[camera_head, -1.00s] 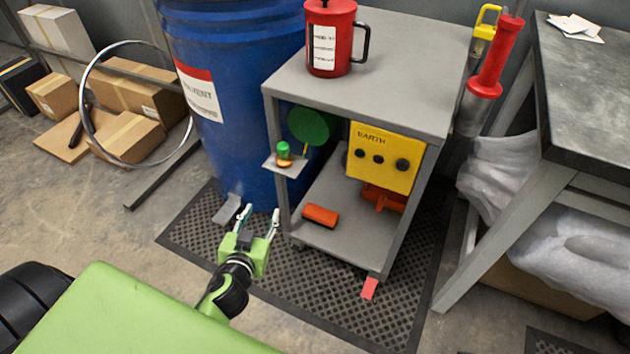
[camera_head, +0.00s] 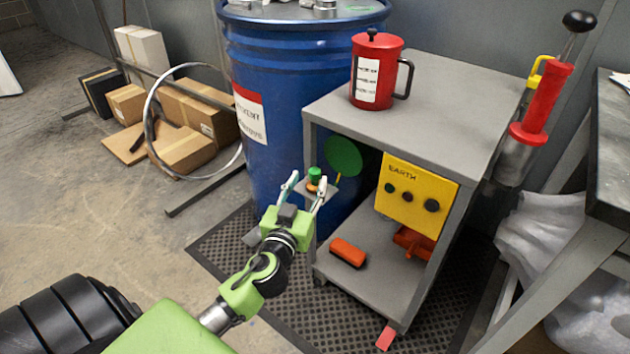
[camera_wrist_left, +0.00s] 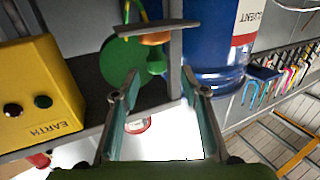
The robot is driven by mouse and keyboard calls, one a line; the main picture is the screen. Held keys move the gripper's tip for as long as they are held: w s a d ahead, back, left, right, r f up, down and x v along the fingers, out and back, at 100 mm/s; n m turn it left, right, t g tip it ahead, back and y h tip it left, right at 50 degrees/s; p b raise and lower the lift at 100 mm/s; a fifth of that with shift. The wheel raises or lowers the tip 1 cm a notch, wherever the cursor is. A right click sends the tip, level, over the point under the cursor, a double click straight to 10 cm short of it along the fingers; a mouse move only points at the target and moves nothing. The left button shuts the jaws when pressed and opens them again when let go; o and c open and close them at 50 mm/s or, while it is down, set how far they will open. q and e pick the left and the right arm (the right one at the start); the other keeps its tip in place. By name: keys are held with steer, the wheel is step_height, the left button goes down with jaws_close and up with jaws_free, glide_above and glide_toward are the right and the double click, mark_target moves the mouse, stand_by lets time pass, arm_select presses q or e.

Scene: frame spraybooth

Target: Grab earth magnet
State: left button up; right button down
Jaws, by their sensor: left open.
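A small knob-like piece with a green top (camera_head: 315,175) and orange base, likely the earth magnet, sits on a small grey side shelf of the cart. It also shows in the left wrist view (camera_wrist_left: 156,62), where the scene is upside down. My left gripper (camera_head: 307,190) is open and empty, its two fingers raised in front of that piece and apart from it. In the wrist view the fingertips (camera_wrist_left: 160,85) lie to either side below it. A yellow box marked EARTH (camera_head: 417,195) with three dark knobs is on the cart. My right gripper is out of view.
The grey cart (camera_head: 445,95) carries a red pot (camera_head: 378,72) on top. An orange block (camera_head: 348,252) lies on its lower shelf. A green disc (camera_head: 342,156) stands behind the small piece. A blue drum (camera_head: 282,110) is close on the left. The floor mat is clear.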

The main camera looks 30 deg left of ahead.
mark_target(313, 174)
arm_select(q)
steer(key=shift+d+x, duration=0.2)
steer(key=shift+x, duration=2.4)
steer(key=shift+w+r, duration=0.1)
steer(key=shift+r, duration=0.05)
jaws_close()
